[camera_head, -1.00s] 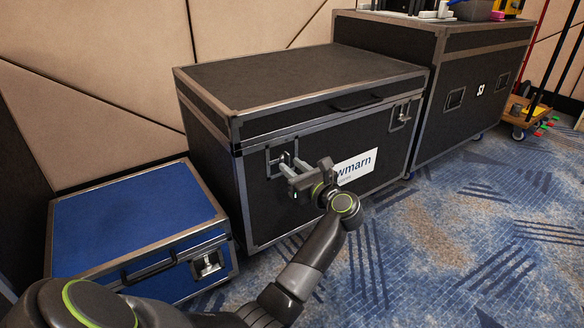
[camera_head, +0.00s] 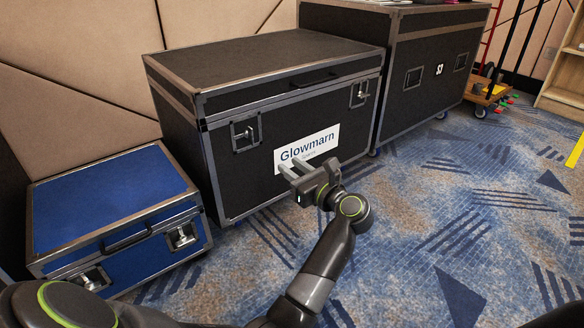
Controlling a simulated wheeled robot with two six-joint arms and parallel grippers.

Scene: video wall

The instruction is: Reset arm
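My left arm comes in from the lower left, and its gripper (camera_head: 289,168) is raised in front of the black case. Its two grey fingers stand apart with nothing between them. In the picture they overlap the lower part of the white Glowmarn label (camera_head: 307,146); I cannot tell whether they touch the case. The black case (camera_head: 262,180) has its lid down. A dark piece at the bottom right edge may be part of my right arm; no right gripper shows.
A blue case (camera_head: 108,200) stands shut at the left. A taller black case (camera_head: 425,75) stands behind at the right. A red-handled trolley (camera_head: 487,90) and a wooden shelf (camera_head: 565,98) are farther right. Patterned carpet (camera_head: 420,200) lies open at the right.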

